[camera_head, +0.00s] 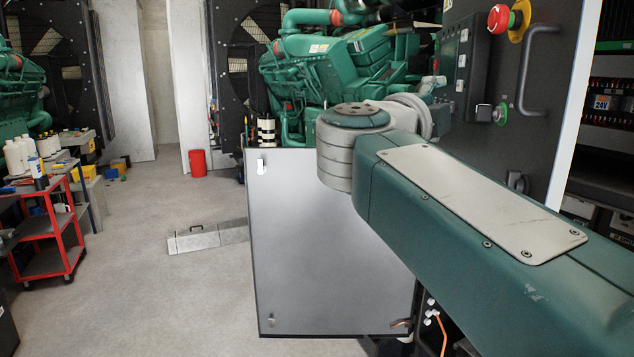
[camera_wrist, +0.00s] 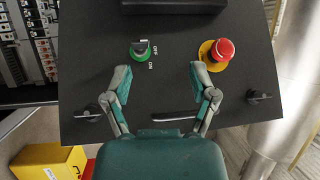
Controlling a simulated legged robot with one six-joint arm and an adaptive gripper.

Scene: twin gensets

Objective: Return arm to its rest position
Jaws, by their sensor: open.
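In the wrist view my gripper (camera_wrist: 160,76) is open, its two fingers spread with nothing between them. It faces a dark cabinet door (camera_wrist: 85,75). A green-ringed rotary switch (camera_wrist: 143,49) marked ON and OFF sits just beyond the left fingertip. A red emergency stop (camera_wrist: 217,53) on a yellow base sits beyond the right fingertip. I cannot tell the exact gap to the door. In the head view my green arm (camera_head: 470,210) crosses the right foreground and bends at its grey-banded joint (camera_head: 345,150). The gripper is not discernible there.
The door's handle (camera_head: 535,72) stands out at upper right. A pale panel (camera_head: 330,240) stands upright below my arm. A green engine (camera_head: 330,62) is behind. A red cart (camera_head: 48,225) with bottles stands left.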

